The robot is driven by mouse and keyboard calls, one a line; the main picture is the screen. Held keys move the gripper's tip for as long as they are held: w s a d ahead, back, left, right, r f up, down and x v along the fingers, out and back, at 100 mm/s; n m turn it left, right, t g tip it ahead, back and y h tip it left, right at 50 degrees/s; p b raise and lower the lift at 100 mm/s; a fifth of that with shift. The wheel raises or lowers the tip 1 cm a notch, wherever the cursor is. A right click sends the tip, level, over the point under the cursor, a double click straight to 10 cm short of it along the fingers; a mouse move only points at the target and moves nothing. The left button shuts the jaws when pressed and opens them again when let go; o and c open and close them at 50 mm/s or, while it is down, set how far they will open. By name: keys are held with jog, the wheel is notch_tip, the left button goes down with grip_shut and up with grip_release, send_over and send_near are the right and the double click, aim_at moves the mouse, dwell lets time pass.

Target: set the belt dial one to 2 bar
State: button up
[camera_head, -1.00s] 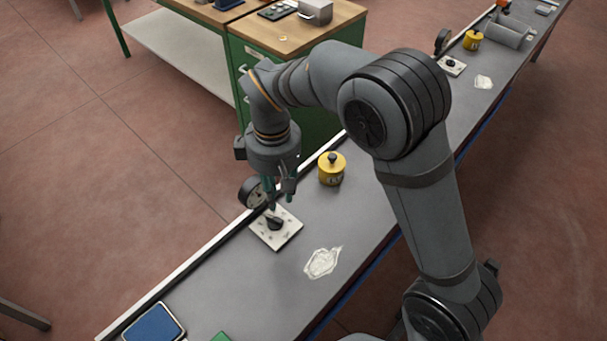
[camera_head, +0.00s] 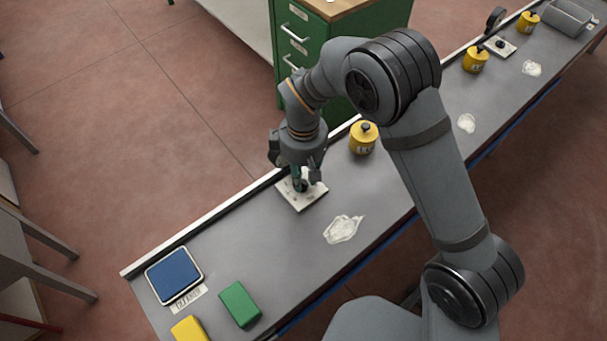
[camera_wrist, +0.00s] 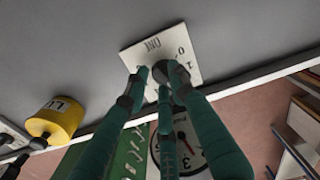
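The belt dial is a pale square plate (camera_head: 312,201) with a dark round knob, lying on the grey bench. In the wrist view the plate (camera_wrist: 186,52) has printed marks around the knob (camera_wrist: 160,70); its lettering is upside down and I cannot read the setting. My gripper (camera_head: 303,186) is down over the plate and hides most of the knob from the head view. In the wrist view its green fingers (camera_wrist: 162,76) surround the knob closely; I cannot tell whether they press on it. A round white gauge (camera_wrist: 182,145) with a red needle is partly hidden behind the fingers.
A yellow canister (camera_head: 363,138) stands beside the plate. A whitish smear (camera_head: 343,229) lies on the bench in front. A blue pad (camera_head: 174,275), a green block (camera_head: 240,304) and a yellow block (camera_head: 189,330) are at the near end. Another dial plate (camera_head: 499,47) is farther along.

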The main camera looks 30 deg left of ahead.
grip_shut()
dwell(0.3)
jog(key=n, duration=0.4)
jog(key=shift+w, duration=0.1)
jog(key=shift+a, duration=0.1)
grip_release()
